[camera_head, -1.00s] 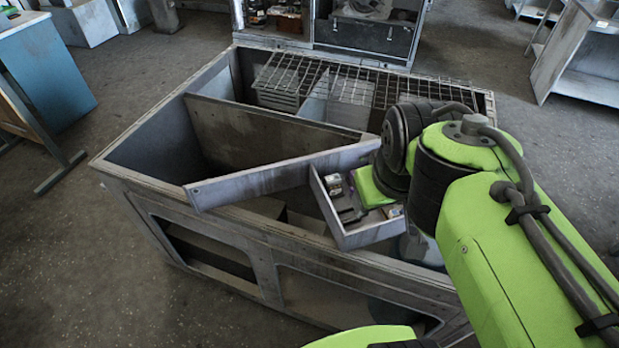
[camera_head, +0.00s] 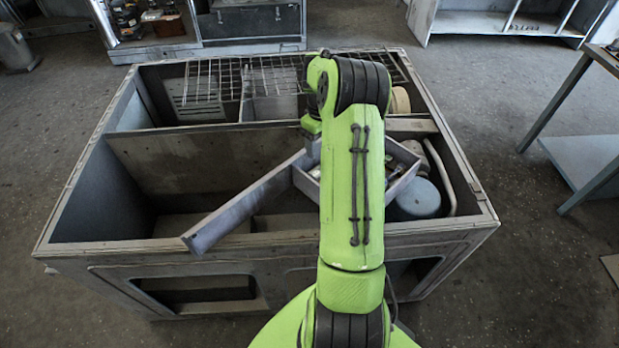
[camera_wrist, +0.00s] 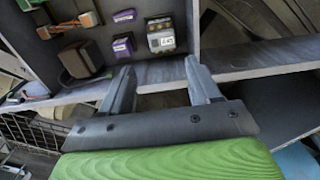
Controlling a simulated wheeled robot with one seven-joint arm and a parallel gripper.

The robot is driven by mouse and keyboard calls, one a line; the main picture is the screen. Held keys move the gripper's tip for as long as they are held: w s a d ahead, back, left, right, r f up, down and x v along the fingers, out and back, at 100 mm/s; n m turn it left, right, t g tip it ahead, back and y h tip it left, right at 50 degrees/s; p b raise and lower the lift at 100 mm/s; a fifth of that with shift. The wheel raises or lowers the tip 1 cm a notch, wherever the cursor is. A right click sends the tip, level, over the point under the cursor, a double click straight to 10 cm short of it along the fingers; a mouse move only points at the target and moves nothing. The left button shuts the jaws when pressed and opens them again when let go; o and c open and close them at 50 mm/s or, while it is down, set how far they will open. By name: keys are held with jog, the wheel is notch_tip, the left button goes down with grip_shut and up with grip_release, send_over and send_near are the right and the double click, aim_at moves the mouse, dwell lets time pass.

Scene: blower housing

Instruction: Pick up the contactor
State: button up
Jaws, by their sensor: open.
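In the wrist view, a small dark block with a white marked label (camera_wrist: 161,42), which looks like the contactor, sits in a grey tray (camera_wrist: 150,75) near the tray's side wall. My gripper (camera_wrist: 157,72) is open and empty. Its two fingers point toward the tray's near wall, with the block just beyond and between their tips, apart from them. In the head view the tray (camera_head: 302,180) rests across the blower housing (camera_head: 75,185), and my arm hides the gripper and most of the tray's contents.
Close to the block are two small purple-labelled parts (camera_wrist: 122,46) and a brown block (camera_wrist: 80,58). A long grey bar (camera_head: 240,208) slants from the tray. A wire grid (camera_head: 235,80) covers the housing's back, and a blue round part (camera_head: 418,198) sits at its right.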

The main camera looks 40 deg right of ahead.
aim_at(318, 172)
notch_tip(318, 172, down, 13)
jog(key=shift+a+r, duration=0.15)
jog(key=shift+r, duration=0.05)
jog(key=c, duration=0.7)
jog(key=shift+o, duration=0.2)
notch_tip(318, 172, up, 10)
jog(key=shift+r, duration=0.1)
